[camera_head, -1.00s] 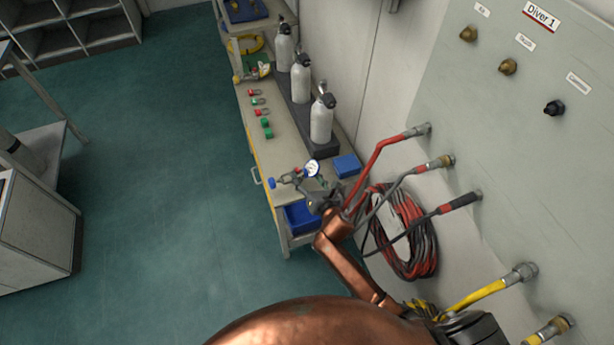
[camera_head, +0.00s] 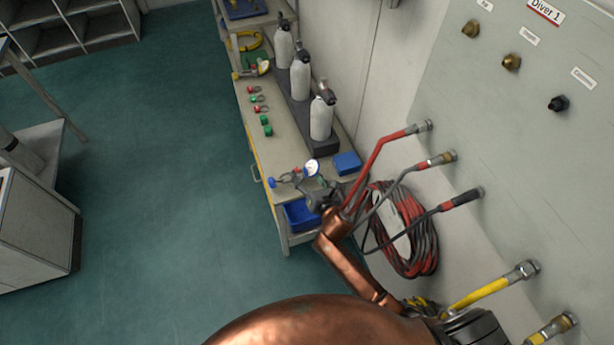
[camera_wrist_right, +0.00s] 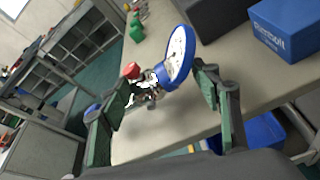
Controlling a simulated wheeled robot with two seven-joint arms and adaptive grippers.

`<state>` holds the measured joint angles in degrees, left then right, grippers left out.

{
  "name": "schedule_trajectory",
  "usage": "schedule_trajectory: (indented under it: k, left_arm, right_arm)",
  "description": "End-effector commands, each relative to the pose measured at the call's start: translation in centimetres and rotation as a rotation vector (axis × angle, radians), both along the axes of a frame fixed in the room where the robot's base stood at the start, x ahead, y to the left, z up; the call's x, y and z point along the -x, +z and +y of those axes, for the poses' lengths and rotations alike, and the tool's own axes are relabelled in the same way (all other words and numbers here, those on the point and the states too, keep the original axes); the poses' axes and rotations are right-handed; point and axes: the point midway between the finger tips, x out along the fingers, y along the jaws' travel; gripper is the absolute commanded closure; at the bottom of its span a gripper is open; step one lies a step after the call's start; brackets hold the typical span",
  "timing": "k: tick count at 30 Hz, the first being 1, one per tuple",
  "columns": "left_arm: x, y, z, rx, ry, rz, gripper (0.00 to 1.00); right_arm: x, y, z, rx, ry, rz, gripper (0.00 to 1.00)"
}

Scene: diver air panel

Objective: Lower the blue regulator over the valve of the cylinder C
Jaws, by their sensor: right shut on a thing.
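The blue regulator (camera_head: 289,178) has a round white-faced gauge with a blue rim. My right gripper (camera_head: 318,190) is shut on it, above the near end of the bench. In the right wrist view the regulator's gauge (camera_wrist_right: 179,55) shows between the two fingers of the gripper (camera_wrist_right: 165,92), with a red part and metal fittings beside it. Three white cylinders with dark valves stand in a row: far (camera_head: 284,50), middle (camera_head: 300,78) and near (camera_head: 321,120). Their letters cannot be read, so I cannot tell which is C. The regulator is apart from all three. My left gripper is out of view.
The cylinders stand on a dark base (camera_head: 322,149) along the wall side of the bench (camera_head: 284,143). A blue box (camera_head: 347,163) sits near that base. Small red and green pieces (camera_head: 265,120) lie left. Red and grey hoses (camera_head: 385,160) hang from the wall panel, close to my right arm.

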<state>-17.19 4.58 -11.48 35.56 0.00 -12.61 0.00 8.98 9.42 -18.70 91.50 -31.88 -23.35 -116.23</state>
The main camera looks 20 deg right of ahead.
Motion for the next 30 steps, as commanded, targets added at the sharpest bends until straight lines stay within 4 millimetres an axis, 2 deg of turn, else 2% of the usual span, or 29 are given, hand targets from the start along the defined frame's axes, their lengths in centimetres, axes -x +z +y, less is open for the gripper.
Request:
schedule_trajectory:
  k: [1, 14, 30]
  left_arm:
    - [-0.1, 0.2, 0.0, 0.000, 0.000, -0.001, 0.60]
    - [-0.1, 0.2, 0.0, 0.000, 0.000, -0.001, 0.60]
    - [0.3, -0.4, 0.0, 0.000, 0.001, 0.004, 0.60]
  right_arm:
    - [-0.1, 0.4, 0.1, 0.001, 0.003, -0.006, 0.99]
    - [-0.1, 0.3, 0.1, -0.001, 0.002, -0.005, 0.99]
    - [-0.1, -0.9, 0.1, 0.000, 0.002, -0.005, 0.99]
